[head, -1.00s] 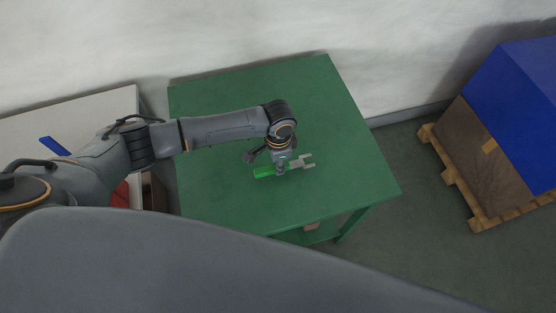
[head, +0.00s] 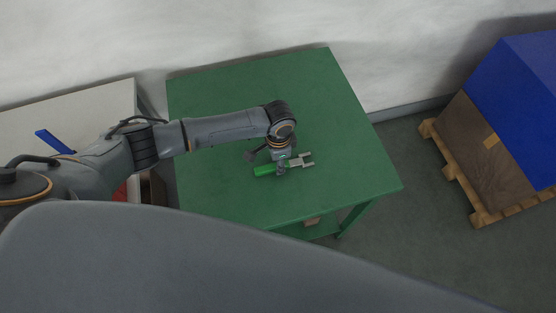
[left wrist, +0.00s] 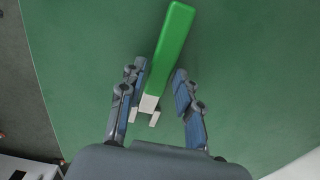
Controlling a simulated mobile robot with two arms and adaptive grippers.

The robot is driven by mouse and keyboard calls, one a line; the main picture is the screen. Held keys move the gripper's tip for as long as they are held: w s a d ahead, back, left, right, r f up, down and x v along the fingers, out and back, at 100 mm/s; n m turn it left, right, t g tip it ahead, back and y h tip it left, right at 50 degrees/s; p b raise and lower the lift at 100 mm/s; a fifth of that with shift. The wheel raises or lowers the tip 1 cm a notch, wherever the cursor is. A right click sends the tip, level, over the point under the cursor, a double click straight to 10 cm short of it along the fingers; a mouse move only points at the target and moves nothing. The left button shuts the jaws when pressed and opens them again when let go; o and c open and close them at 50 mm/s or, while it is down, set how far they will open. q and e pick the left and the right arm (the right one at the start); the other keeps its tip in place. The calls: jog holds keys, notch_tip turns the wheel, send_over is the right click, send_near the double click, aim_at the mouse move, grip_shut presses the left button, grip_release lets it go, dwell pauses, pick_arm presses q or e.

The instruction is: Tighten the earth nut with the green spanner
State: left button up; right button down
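The green spanner (head: 264,170) has a bright green handle and a pale grey forked jaw. It is over the green table, with the jaw to the right in the head view. My left gripper (head: 281,168) points down at its middle. In the left wrist view, the spanner (left wrist: 169,45) runs between the two fingers of my left gripper (left wrist: 158,78). A gap shows on each side of the handle, so the fingers are open around it. The earth nut is not seen in either view. My right gripper is not in view.
The green table (head: 330,110) is otherwise clear. A pale table (head: 90,105) with a blue object (head: 52,141) stands to the left. A wooden pallet (head: 485,217) with a brown and blue load stands on the floor to the right.

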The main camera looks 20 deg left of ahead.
pick_arm(q)
jog(key=shift+o, duration=0.6)
jog(key=shift+r, duration=0.25)
notch_tip(320, 180, up, 12)
jog(key=shift+f, duration=0.2)
